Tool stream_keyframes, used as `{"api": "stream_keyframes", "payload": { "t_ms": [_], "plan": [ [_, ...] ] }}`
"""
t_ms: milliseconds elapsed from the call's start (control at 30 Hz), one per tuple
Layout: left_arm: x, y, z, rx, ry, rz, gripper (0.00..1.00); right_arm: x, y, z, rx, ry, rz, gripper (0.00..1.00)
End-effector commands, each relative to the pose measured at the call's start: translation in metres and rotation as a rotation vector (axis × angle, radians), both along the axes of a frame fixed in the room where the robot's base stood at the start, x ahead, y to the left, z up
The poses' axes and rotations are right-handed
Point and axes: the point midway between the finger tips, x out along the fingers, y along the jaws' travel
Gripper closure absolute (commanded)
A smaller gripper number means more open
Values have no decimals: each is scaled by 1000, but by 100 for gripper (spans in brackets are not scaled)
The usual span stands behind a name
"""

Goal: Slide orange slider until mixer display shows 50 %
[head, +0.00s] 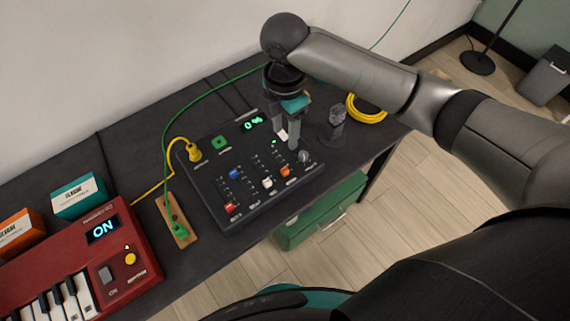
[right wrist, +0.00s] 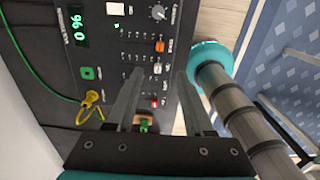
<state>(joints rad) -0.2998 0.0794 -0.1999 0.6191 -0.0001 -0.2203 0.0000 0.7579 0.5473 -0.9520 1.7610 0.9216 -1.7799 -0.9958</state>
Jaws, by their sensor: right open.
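The mixer (head: 212,198) is a dark panel on the bench; its green display (head: 253,124) appears to read 0 %, and the display also shows in the right wrist view (right wrist: 78,27). The orange slider (head: 285,171) sits near the front right of the panel, and in the right wrist view the slider (right wrist: 159,46) lies just beyond my fingertips. My right gripper (head: 289,142) is open and empty, pointing down over the right part of the mixer. In its wrist view the gripper (right wrist: 160,72) shows a wide gap between its fingers. My left gripper is not in view.
Nearby controls are a white slider (head: 267,183), a red slider (head: 230,208), a blue slider (head: 234,174) and a knob (head: 303,156). A yellow plug (head: 195,155) and a green cable stand at the left. A red keyboard (head: 75,262) is front left.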

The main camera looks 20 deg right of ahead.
Motion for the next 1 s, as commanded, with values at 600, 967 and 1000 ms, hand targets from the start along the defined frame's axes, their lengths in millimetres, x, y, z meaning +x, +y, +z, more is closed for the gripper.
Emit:
{"api": "stream_keyframes", "payload": {
  "t_ms": [600, 967, 1000],
  "plan": [
    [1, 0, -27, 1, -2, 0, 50, -1, 0, -118, -1, 2, -2, 48],
    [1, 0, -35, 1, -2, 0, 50, -1, 0, -150, -1, -1, -1, 48],
    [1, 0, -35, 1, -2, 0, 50, 0, 0, -151, -1, -1, -1, 48]
  ]
}}
